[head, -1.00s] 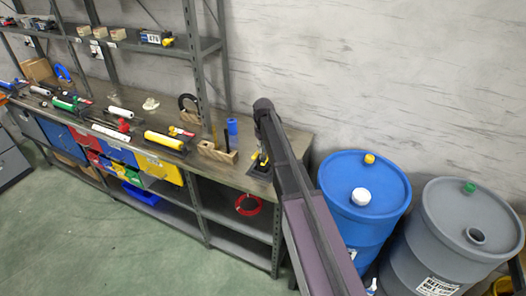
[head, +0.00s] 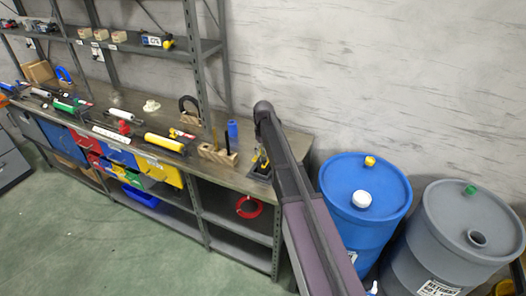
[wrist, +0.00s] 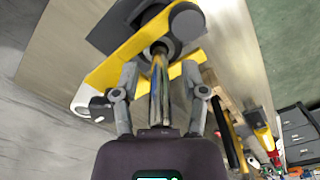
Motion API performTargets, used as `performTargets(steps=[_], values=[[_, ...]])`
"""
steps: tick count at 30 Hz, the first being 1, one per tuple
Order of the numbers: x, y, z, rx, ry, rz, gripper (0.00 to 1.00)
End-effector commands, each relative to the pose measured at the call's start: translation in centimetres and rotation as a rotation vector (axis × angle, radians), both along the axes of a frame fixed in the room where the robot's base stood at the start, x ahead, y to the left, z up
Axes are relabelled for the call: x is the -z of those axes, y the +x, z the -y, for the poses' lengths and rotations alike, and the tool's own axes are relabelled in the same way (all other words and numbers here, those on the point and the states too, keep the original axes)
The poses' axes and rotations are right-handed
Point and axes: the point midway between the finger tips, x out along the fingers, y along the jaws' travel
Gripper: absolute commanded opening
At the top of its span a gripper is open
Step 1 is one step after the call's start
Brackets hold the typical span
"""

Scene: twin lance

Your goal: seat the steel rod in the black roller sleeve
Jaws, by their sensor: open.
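In the wrist view a shiny steel rod (wrist: 160,88) runs between the two fingers of my gripper (wrist: 160,92). The fingers are apart, one on each side of the rod, with gaps visible. The rod's far end meets a dark round part of a yellow-and-black fixture (wrist: 118,65). In the head view this fixture (head: 261,163) stands at the right end of the bench, partly hidden by my arm. My gripper and the rod are hidden there. I cannot tell which part is the black roller sleeve.
A wooden block (head: 213,154) with upright pieces, including a blue cylinder (head: 232,130), stands just left of the fixture. A yellow roller (head: 164,142) and other rollers lie farther left on the bench (head: 240,180). A blue drum (head: 365,195) and grey drum (head: 455,230) stand right of my arm.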

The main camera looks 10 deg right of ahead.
Motion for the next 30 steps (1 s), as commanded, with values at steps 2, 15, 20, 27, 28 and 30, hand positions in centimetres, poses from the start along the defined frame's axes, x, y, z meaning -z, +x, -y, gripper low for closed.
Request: performTargets(steps=[2, 15, 20, 27, 28, 30], values=[[-0.2, 0.0, 0.0, 0.0, 0.0, 0.0, 0.56], [-2.9, 0.0, 0.1, 0.001, 0.0, 0.0, 0.56], [-4.2, 0.0, 0.1, 0.001, 0.0, 0.0, 0.56], [-6.2, 0.0, 0.2, 0.001, 0.0, 0.0, 0.56], [-6.4, 0.0, 0.2, 0.001, 0.0, 0.0, 0.56], [-7.0, 0.0, 0.2, 0.001, 0.0, 0.0, 0.56]])
